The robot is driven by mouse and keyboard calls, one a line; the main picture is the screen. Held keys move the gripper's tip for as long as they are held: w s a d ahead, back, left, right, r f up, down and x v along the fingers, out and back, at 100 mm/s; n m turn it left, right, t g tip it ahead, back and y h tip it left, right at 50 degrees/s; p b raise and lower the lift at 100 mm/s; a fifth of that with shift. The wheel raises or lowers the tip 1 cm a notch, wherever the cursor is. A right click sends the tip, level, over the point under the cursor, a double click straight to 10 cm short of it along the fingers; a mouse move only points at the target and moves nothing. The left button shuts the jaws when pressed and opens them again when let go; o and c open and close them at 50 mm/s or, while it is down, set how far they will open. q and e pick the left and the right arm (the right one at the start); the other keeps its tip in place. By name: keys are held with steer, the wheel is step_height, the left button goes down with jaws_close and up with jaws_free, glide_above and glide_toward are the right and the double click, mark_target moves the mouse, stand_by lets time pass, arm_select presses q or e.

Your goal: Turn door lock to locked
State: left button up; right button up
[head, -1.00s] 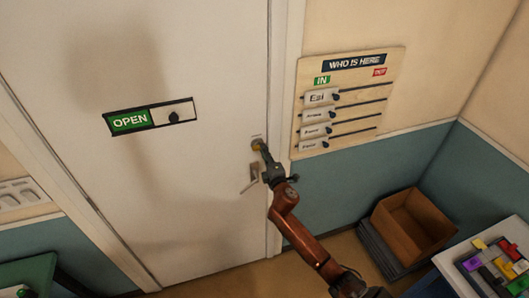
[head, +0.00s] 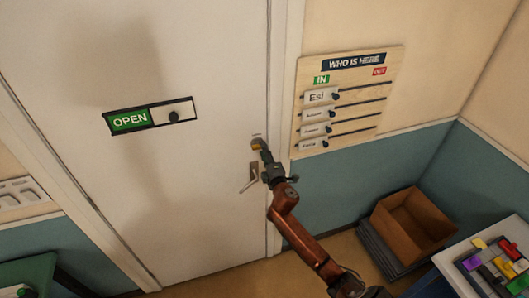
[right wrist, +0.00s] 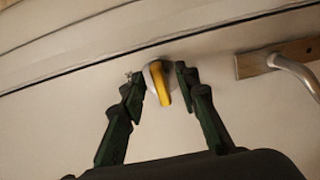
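The door lock (head: 256,143) is on the white door (head: 210,200) near its right edge, above the lever handle (head: 250,178). In the right wrist view the lock has a yellow thumb-turn (right wrist: 162,84) on a pale round base. The thumb-turn lies roughly across the line of the door edge. My right gripper (head: 262,151) is at the lock. In the right wrist view its fingers (right wrist: 160,76) stand on both sides of the thumb-turn, with a gap visible on the right; I cannot tell whether the left finger touches the base. My left gripper is not in view.
The lever handle's plate (right wrist: 278,58) is close to the right finger. An OPEN slider sign (head: 150,117) is on the door. A WHO IS HERE board (head: 345,100) hangs right of the frame. A cardboard box (head: 412,228) and a table with colored items (head: 495,265) stand lower right.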

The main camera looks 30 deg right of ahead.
steer(key=v, duration=1.2)
stand_by(0.3)
